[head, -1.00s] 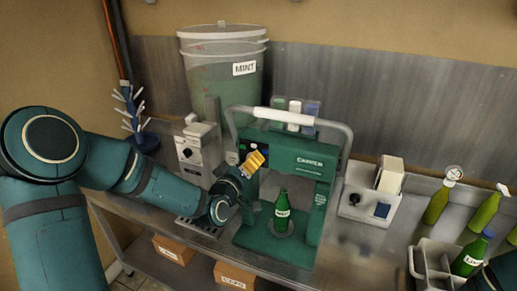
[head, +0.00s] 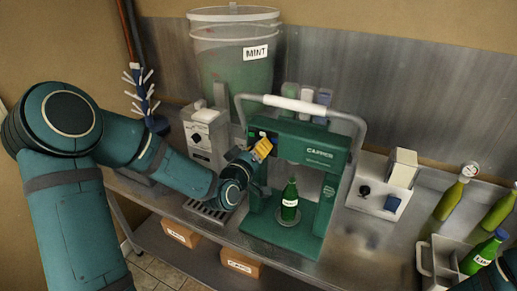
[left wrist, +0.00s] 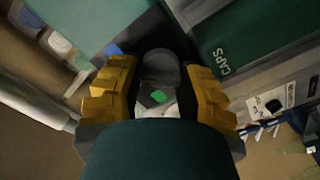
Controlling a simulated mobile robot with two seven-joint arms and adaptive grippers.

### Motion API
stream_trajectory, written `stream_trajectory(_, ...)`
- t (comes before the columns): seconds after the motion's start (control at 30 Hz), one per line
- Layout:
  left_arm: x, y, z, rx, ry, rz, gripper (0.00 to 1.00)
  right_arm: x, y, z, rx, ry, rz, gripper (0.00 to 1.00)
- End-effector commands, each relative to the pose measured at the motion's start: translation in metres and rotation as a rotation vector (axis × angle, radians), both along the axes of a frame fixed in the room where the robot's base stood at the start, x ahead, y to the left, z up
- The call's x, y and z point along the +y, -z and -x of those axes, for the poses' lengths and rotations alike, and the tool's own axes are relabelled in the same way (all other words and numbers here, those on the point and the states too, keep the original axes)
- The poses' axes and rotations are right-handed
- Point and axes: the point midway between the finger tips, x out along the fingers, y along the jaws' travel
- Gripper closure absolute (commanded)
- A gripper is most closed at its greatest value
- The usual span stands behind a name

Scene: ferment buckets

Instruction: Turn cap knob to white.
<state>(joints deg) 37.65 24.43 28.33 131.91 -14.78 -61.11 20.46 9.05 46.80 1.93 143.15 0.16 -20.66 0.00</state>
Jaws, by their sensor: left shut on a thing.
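The green capper machine (head: 318,146) stands on the steel bench, with a green bottle (head: 290,200) upright inside its frame. My left gripper (head: 262,148), with yellow fingers, is at the upper left of the capper's front. In the left wrist view the left gripper (left wrist: 160,95) has its fingers on both sides of a dark grey knob (left wrist: 160,63) and is shut on it. A green patch (left wrist: 158,96) shows between the fingers. My right gripper is out of view.
Green, white and blue cap stacks (head: 305,98) stand behind the capper's handle (head: 300,105). A grey device (head: 203,135) stands to the left, a white-topped box (head: 380,198) to the right.

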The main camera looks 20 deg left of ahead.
Motion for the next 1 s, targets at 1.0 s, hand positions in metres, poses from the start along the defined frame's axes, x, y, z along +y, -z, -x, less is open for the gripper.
stream_trajectory(1.0,0.001,0.001,-0.001,0.013,0.001,0.554,0.99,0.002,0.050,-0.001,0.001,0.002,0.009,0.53)
